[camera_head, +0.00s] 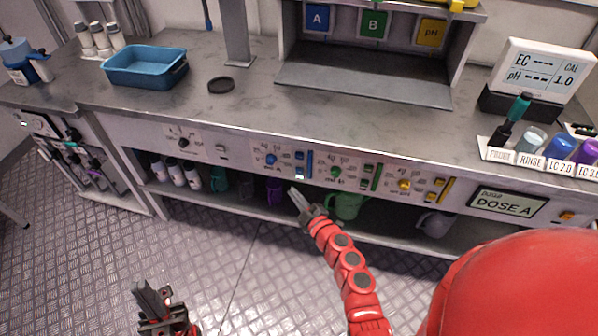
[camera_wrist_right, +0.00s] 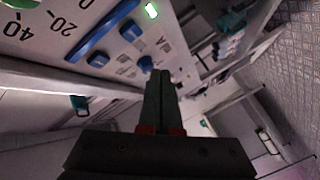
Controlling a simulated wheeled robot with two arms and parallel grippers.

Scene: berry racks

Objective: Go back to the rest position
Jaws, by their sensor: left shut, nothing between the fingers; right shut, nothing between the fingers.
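My right gripper (camera_head: 297,197) is at the end of the red segmented arm in the head view, in front of the bench's lower shelf opening, just below the control panel. Its fingers are shut and empty; the right wrist view also shows them closed together (camera_wrist_right: 160,85), with panel controls beyond. My left gripper (camera_head: 150,297) is low at the bottom left of the head view, over the metal floor. It is shut and empty, apart from the bench.
The bench panel (camera_head: 320,170) has blue, green and yellow knobs and sliders. The shelf (camera_head: 230,203) below holds bottles, a purple cup and a green jug (camera_head: 347,206). A blue tray (camera_head: 146,68) and a meter (camera_head: 541,72) stand on the bench. The floor (camera_head: 225,270) is clear.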

